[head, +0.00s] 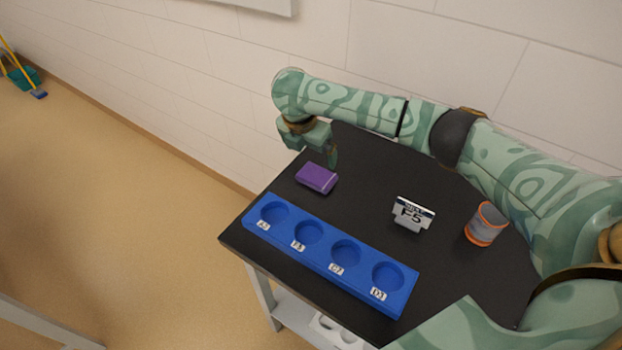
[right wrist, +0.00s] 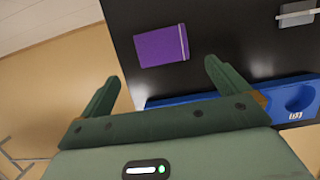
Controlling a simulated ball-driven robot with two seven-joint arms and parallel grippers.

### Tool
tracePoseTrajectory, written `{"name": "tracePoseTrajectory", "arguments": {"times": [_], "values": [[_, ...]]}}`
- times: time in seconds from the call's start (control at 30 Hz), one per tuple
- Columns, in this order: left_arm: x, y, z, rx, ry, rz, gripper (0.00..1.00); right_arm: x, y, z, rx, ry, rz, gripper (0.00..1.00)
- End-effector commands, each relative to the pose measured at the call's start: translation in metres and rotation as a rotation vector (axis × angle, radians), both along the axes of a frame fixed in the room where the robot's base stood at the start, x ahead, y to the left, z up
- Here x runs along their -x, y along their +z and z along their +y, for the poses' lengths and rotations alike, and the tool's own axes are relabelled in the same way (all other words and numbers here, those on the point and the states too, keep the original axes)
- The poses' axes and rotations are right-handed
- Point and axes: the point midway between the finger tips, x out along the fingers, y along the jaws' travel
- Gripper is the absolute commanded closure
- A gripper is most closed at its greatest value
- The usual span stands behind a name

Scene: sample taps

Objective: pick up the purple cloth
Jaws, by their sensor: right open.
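The purple cloth (head: 317,178) is a small folded block lying flat on the black table (head: 365,180), behind the blue rack. It also shows in the right wrist view (right wrist: 161,46), beyond the fingertips. My right gripper (head: 328,160) is above the table's far-left edge, just behind the cloth and apart from it. In the right wrist view its two green fingers (right wrist: 160,78) are spread with nothing between them. My left gripper is not in view.
A blue rack (head: 320,249) with several labelled round wells lies along the table's front. A wall runs behind the table.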

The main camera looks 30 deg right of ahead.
Motion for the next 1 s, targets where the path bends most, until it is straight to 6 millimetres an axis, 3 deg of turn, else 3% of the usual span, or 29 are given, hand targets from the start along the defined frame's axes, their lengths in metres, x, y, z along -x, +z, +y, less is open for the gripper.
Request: {"name": "tracePoseTrajectory", "arguments": {"times": [0.03,0.1,0.43,0.7,0.93,1.0], "values": [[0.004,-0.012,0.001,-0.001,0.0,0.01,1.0,-0.001,-0.021,-0.003,0.001,-0.002,0.005,0.0],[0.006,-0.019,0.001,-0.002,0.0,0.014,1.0,-0.003,-0.033,-0.007,0.001,-0.001,0.005,0.0],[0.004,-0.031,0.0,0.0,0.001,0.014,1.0,-0.007,-0.058,-0.014,0.0,0.0,0.001,0.0],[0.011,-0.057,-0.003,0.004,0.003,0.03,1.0,-0.009,-0.101,-0.022,0.001,0.001,0.003,0.0],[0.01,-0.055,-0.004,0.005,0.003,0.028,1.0,-0.01,-0.099,-0.023,0.001,0.001,0.0,0.0],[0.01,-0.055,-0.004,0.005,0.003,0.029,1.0,-0.01,-0.099,-0.023,0.001,0.001,0.0,0.17]]}}
